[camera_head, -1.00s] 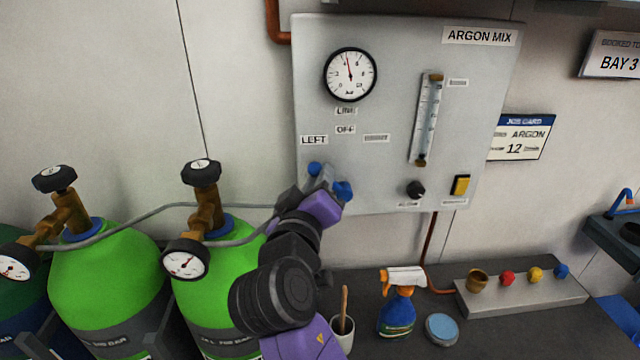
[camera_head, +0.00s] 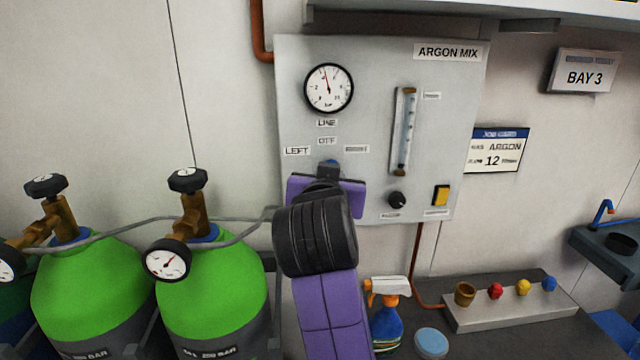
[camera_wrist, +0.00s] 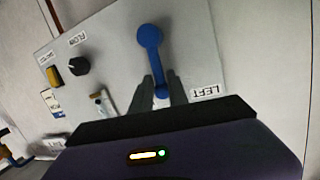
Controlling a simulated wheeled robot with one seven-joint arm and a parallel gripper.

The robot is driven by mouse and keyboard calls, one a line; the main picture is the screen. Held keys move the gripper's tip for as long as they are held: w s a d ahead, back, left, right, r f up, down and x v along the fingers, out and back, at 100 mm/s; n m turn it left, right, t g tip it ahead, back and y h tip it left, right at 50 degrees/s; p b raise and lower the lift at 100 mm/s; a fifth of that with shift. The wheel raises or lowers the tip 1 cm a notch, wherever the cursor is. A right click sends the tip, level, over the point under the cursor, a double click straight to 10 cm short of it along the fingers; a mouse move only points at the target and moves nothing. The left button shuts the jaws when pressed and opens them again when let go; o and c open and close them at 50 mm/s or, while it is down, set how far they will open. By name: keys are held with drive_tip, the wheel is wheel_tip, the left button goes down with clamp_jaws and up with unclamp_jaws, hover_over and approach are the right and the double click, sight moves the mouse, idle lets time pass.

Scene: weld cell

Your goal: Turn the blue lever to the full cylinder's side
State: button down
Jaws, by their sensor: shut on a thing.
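The blue lever (camera_head: 328,165) is on the grey argon panel, below the OFF label. In the wrist view the lever (camera_wrist: 150,58) runs from its round hub down between my fingers and points roughly to the OFF side. My gripper (camera_wrist: 161,91) is shut on the lever's free end. In the head view my wrist hides the fingers and hub. The LEFT label (camera_head: 297,151) and a blurred label on the right (camera_head: 356,149) flank OFF. Two green cylinders, left (camera_head: 85,290) and right (camera_head: 212,295), have gauges; the right gauge (camera_head: 167,260) shows a red needle, the left is cut off.
The panel (camera_head: 375,110) carries a line gauge (camera_head: 328,88), flow tube, black knob (camera_head: 397,200) and yellow switch (camera_head: 441,195). A spray bottle (camera_head: 387,325) stands on the bench close to my arm. Hoses run from the cylinders behind my wrist.

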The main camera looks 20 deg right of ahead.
drive_tip(key=shift+s+d+f+m+y+b, duration=0.25)
drive_tip(key=shift+d+m+y+b, duration=0.2)
drive_tip(key=shift+d+m, duration=0.45)
drive_tip(key=shift+s+d+f+m+y+b, duration=0.25)
drive_tip(key=shift+d+m+y, duration=0.35)
drive_tip(key=shift+m, duration=0.65)
drive_tip(key=shift+s+d+f+m+y+b, duration=0.15)
drive_tip(key=shift+s+d+m+y+b, duration=0.2)
drive_tip(key=shift+d+m, duration=0.6)
drive_tip(key=shift+w+a, duration=0.1)
drive_tip(key=c, duration=1.4)
unclamp_jaws()
drive_tip(key=shift+f, duration=0.1)
drive_tip(key=shift+a, duration=0.1)
drive_tip(key=b+v, duration=0.1)
drive_tip(key=v, duration=0.6)
drive_tip(key=shift+s, duration=0.45)
